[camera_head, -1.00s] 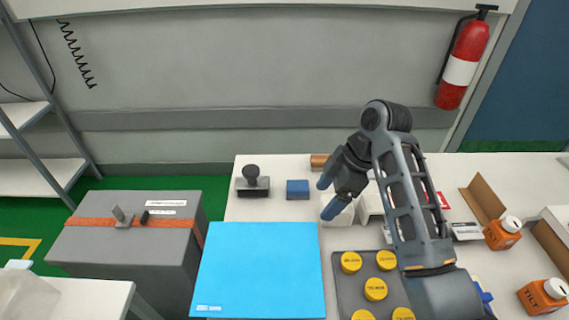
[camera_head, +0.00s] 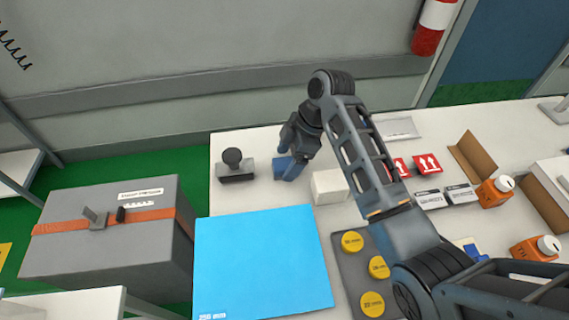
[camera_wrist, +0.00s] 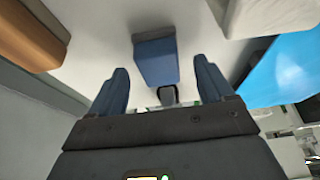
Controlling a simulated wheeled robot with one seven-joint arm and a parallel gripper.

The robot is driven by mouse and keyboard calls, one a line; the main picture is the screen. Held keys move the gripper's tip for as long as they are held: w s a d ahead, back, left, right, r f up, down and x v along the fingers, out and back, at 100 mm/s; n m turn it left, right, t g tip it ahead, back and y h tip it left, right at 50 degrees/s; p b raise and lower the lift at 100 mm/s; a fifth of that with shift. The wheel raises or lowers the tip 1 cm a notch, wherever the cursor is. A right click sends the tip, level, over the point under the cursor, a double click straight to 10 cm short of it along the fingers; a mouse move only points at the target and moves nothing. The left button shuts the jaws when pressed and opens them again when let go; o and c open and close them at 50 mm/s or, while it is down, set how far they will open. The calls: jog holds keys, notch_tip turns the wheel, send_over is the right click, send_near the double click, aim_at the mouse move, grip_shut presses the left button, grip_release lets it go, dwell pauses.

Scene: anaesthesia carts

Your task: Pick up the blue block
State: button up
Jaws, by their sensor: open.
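The blue block (camera_head: 279,164) stands on the white table, partly hidden by my gripper in the head view. In the wrist view the blue block (camera_wrist: 156,62) is between and just ahead of the two blue fingertips, with space on both sides. My gripper (camera_wrist: 160,76) is open and empty. In the head view my gripper (camera_head: 287,160) comes down over the block from the right; whether a finger touches it cannot be told there.
A dark-handled stamp (camera_head: 236,168) stands left of the block. A white box (camera_head: 330,187) stands close on its right. A light-blue mat (camera_head: 262,260) lies in front. A brown object (camera_wrist: 32,38) shows at the left in the wrist view.

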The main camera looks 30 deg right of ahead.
jog(key=shift+x, duration=1.05)
jog(key=c, duration=1.1)
jog(key=shift+r, duration=0.1)
jog(key=shift+c, duration=0.2)
jog(key=shift+r, duration=0.5)
jog(key=b+v, duration=0.1)
jog(key=v, duration=0.3)
jog(key=shift+a, duration=0.1)
jog(key=s+d+r+p, duration=0.3)
jog(key=d+r, duration=0.3)
jog(key=d, duration=0.3)
jog(key=shift+s+d+p, duration=0.25)
jog(key=shift+s+p, duration=0.1)
jog(key=shift+s, duration=0.15)
jog(key=shift+r, duration=0.1)
